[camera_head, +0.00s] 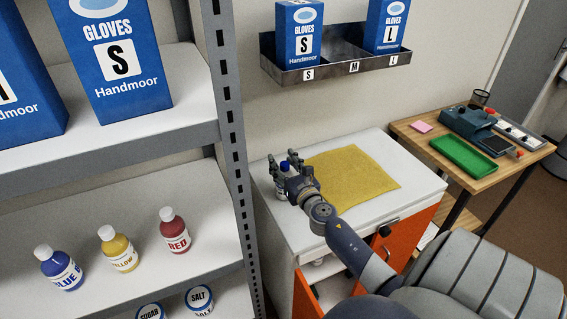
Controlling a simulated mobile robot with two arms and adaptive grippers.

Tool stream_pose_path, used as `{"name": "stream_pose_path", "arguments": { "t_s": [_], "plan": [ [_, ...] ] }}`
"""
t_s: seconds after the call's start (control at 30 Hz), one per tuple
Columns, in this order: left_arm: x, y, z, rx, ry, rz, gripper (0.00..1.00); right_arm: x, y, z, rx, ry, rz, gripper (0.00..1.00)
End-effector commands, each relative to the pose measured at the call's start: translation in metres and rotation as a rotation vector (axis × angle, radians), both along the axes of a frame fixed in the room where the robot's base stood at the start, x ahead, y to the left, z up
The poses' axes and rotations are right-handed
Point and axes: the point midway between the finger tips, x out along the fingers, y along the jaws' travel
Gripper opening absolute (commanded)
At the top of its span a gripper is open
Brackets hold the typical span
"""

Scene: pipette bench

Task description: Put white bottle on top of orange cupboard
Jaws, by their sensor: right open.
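The orange cupboard (408,240) has a white top and orange doors and stands in the middle, right of the shelf. My right gripper (283,162) is over the back left part of its top, beside a yellow cloth. Its fingers are open around a small object with a blue cap (284,166). The fingers hide most of this object, so I cannot tell for sure that it is the white bottle; it appears to stand on the cupboard top. My left gripper is not in view.
The yellow cloth (352,180) covers much of the cupboard top. A shelf (110,170) on the left holds blue, yellow and red labelled bottles and glove boxes. A wall rack (340,68) hangs above. A wooden table (480,185) with a green tray stands right.

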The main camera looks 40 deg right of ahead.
Motion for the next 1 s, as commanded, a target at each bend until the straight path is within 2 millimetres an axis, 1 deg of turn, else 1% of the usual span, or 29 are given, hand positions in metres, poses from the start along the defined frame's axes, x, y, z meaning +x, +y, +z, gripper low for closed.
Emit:
{"name": "stream_pose_path", "arguments": {
  "t_s": [0.17,0.27,0.37,0.7,0.9,1.0],
  "plan": [
    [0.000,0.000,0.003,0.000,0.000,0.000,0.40,0.000,0.000,0.003,0.000,0.000,0.000,0.44],
    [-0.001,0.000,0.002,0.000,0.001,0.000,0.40,-0.008,0.002,0.001,0.000,0.001,0.000,0.44],
    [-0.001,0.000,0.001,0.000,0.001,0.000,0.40,-0.022,0.007,0.001,0.000,0.002,0.001,0.44],
    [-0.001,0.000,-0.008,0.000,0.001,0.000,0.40,-0.082,0.026,0.000,0.001,0.002,0.000,0.44],
    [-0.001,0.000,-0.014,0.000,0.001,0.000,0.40,-0.106,0.034,0.001,0.001,0.001,-0.001,0.44],
    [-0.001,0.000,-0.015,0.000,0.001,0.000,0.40,-0.112,0.035,0.002,0.001,0.000,-0.001,0.44]
  ]
}}
